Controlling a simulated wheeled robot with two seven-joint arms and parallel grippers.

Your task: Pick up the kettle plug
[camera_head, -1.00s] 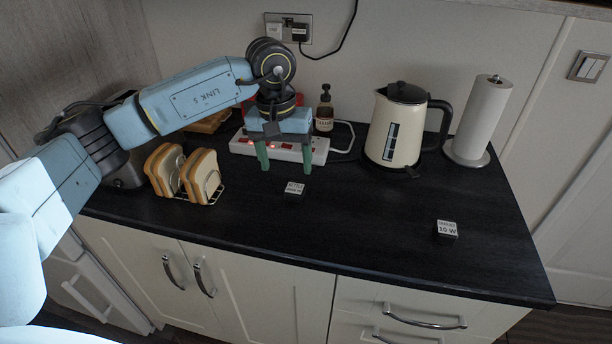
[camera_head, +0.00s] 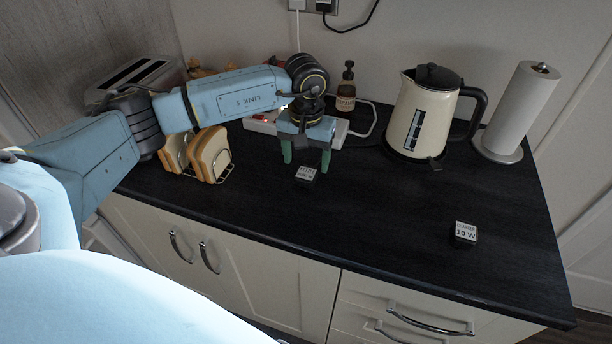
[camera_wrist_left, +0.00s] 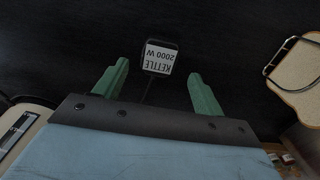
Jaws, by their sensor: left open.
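The kettle plug (camera_head: 306,173) is a small black block with a white label, lying on the dark worktop. In the left wrist view the plug (camera_wrist_left: 159,58) shows its label "KETTLE 2000 W" upside down, with a dark cord running back from it. My left gripper (camera_head: 306,170) is open above the worktop with its green fingers pointing down. In the left wrist view the gripper (camera_wrist_left: 157,85) has one finger on each side of the plug's line, and the plug lies just beyond the fingertips. Nothing is between the fingers but the cord. My right gripper is not in view.
The cream kettle (camera_head: 424,112) and paper towel roll (camera_head: 518,110) stand at the right. A white power strip (camera_head: 262,122) and a soap bottle (camera_head: 346,90) are behind my gripper. A toast rack (camera_head: 205,155) is left. A "10 W" charger plug (camera_head: 465,233) lies front right.

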